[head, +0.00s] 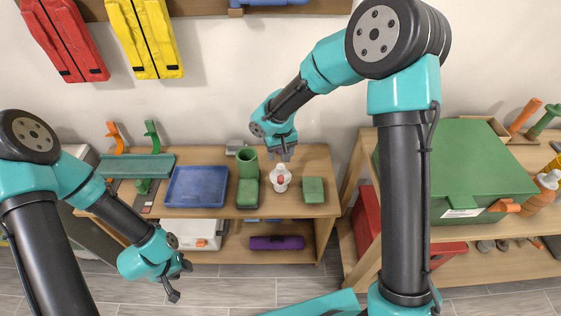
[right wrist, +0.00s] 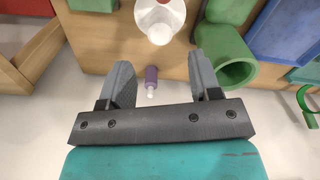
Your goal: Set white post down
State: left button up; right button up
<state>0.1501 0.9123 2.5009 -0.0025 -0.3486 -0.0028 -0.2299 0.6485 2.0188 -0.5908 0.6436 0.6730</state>
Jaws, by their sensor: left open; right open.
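A white rounded object with red on it (head: 280,180) stands on the low wooden rack's top shelf in the head view. It also shows at the top of the right wrist view (right wrist: 160,28), beyond the open fingers. I cannot tell for sure whether it is the white post. My right gripper (head: 285,155) is open just behind and above it, with nothing between its fingers (right wrist: 160,68). A small purple piece with a white tip (right wrist: 151,78) shows below, in the gap between the fingers. My left gripper (head: 178,283) is open and empty in front of the rack, low at left.
A green cup (head: 248,163), a green box (head: 248,193), another green block (head: 313,190) and a blue tray (head: 197,187) share the shelf (head: 321,160). A second rack with a large green case (head: 470,165) stands at right.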

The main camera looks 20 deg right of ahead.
jog(key=shift+r, duration=1.65)
